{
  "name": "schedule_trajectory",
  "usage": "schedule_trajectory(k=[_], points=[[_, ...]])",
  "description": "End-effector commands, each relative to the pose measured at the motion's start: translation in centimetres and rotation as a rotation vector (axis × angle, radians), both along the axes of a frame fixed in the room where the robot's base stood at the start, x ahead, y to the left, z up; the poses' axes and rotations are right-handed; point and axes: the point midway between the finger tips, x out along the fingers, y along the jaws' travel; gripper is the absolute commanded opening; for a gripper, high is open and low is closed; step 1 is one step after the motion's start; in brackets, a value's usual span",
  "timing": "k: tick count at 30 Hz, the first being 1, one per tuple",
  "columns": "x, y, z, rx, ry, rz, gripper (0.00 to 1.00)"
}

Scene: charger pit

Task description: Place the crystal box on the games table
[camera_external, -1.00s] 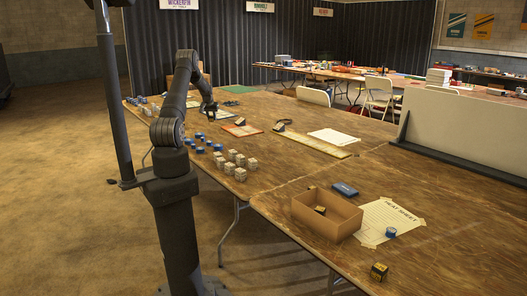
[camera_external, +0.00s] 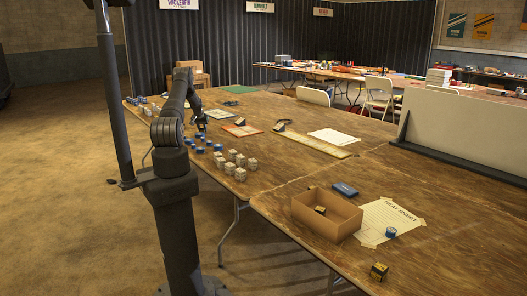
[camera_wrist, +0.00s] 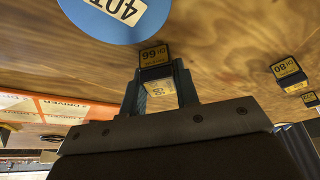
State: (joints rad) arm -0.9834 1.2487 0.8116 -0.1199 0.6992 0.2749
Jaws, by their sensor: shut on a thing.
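My gripper (camera_external: 200,127) is over the left part of the long wooden table (camera_external: 290,180), close to the blue pieces. In the wrist view its two fingers (camera_wrist: 157,80) are shut on a small dark box (camera_wrist: 154,54) with yellow labels. The box sits between the fingertips, with its lower part between the finger pads. I cannot tell from these views whether it is the crystal box. No sign readable here marks a games table. A table with many coloured items (camera_external: 330,72) stands at the back.
Blue pieces (camera_external: 217,148) and several pale cubes (camera_external: 240,174) stand along the table's near left edge. A blue disc (camera_wrist: 112,12) and dark labelled blocks (camera_wrist: 287,71) show in the wrist view. A cardboard tray (camera_external: 335,222) is farther right. The table's middle is fairly clear.

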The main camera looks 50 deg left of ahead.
Motion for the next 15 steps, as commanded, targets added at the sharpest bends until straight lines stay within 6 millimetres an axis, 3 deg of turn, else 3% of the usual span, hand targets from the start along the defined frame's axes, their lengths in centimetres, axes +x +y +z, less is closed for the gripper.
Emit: schedule_trajectory(k=[7, 8, 10, 15], points=[[0.01, -0.02, -0.33, 0.0, 0.0, 0.0, 0.07], [0.02, -0.01, -0.26, 0.0, 0.0, 0.0, 0.34], [0.02, -0.01, -0.23, 0.0, 0.0, 0.0, 0.48], [0.01, 0.0, -0.22, 0.0, 0.0, 0.0, 0.5]])
